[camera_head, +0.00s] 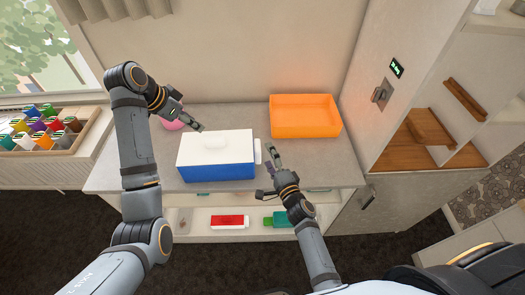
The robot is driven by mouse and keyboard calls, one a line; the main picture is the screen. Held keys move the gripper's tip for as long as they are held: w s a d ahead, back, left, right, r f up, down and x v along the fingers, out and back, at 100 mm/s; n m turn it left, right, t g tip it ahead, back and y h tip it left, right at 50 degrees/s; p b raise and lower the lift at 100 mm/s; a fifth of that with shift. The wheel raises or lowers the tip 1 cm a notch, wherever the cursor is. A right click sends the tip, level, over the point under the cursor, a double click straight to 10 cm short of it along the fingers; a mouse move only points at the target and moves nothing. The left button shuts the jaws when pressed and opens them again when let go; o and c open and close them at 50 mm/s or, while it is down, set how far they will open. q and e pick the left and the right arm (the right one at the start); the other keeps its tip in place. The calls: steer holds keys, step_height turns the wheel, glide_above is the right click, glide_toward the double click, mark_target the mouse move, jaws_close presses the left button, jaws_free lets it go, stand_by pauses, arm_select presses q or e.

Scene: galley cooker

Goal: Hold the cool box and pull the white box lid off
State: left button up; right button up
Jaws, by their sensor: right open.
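The cool box (217,172) is blue and stands on the grey counter. The white box lid (238,146) sits on top of it, with a raised white handle (215,143) in its middle. A small white part (258,151) shows at the box's right side. My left gripper (196,124) is above the back left of the lid; whether it is open or shut is too small to tell. My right gripper (268,166) is open, just right of the box, near the counter's front edge, and holds nothing.
An orange tray (306,130) stands at the back right of the counter (345,172). A pink round object (172,124) is behind the box at left, partly hidden by my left arm. A red item (229,222) and a green item (281,219) lie on the shelf below.

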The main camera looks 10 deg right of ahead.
step_height(320, 180, down, 6)
steer(key=shift+r, duration=0.2)
steer(key=x, duration=0.7)
steer(key=shift+w, duration=0.15)
steer(key=shift+w+r, duration=0.1)
steer(key=shift+w, duration=0.05)
steer(key=c, duration=1.1)
steer(key=shift+o, duration=0.2)
